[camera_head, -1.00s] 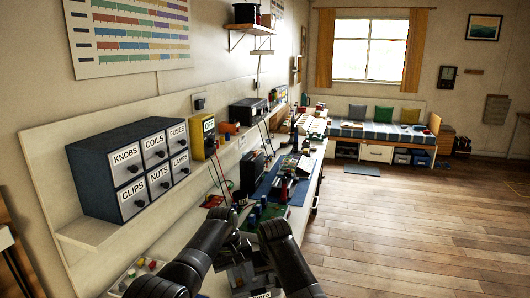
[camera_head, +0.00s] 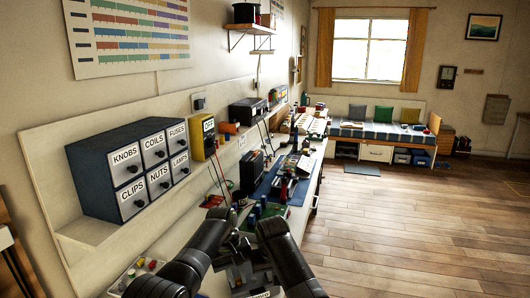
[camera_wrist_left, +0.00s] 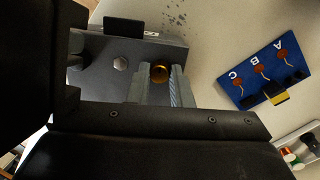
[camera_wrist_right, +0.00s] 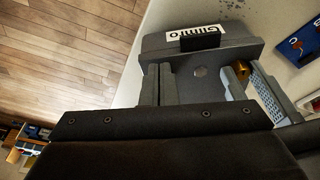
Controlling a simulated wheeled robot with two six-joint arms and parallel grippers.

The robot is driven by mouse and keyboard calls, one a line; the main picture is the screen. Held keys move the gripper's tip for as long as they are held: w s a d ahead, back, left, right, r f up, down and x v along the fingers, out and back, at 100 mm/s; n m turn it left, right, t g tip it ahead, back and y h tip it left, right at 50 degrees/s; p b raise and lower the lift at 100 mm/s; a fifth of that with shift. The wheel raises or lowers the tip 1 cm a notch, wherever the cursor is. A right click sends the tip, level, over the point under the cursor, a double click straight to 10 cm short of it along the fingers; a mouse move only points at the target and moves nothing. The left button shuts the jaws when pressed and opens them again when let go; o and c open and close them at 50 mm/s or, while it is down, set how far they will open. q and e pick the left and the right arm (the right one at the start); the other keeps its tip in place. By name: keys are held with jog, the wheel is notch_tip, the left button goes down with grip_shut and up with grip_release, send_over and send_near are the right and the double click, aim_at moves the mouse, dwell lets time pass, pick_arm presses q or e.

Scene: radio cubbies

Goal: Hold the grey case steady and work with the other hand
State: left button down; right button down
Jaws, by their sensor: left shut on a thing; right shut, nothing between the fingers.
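The grey case (camera_wrist_left: 95,80) lies on the pale bench top below my grippers. My right gripper (camera_wrist_right: 158,84) is shut and empty over the case, left of the silver part in the right wrist view. A white label (camera_wrist_right: 194,36) on the case appears upside down there. In the head view my arms partly hide the case (camera_head: 240,275).
A blue board (camera_wrist_left: 263,72) marked A, B, C lies beside the case. A tray (camera_wrist_left: 301,143) of coloured parts is near it. A labelled drawer cabinet (camera_head: 100,170) stands on the shelf at left. The bench continues rearward, crowded with equipment; open floor (camera_head: 400,230) lies right.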

pick_arm(q)
jog(key=shift+s+d+f, duration=0.15)
jog(key=shift+s+d, duration=0.1)
jog(key=shift+d, duration=0.05)
pick_arm(e)
jog(key=shift+a, duration=0.55)
jog(key=shift+s, duration=0.1)
pick_arm(q)
jog(key=shift+a, duration=0.2)
pick_arm(e)
jog(key=shift+s, duration=0.25)
pick_arm(q)
jog(key=shift+f, duration=0.1)
pick_arm(e)
notch_tip(320, 180, up, 6)
jog(key=shift+s, duration=0.15)
jog(key=shift+d, duration=0.1)
pick_arm(q)
jog(key=c, duration=1.2)
grip_release()
jog(key=shift+c, duration=0.2)
pick_arm(e)
jog(key=shift+d, duration=0.1)
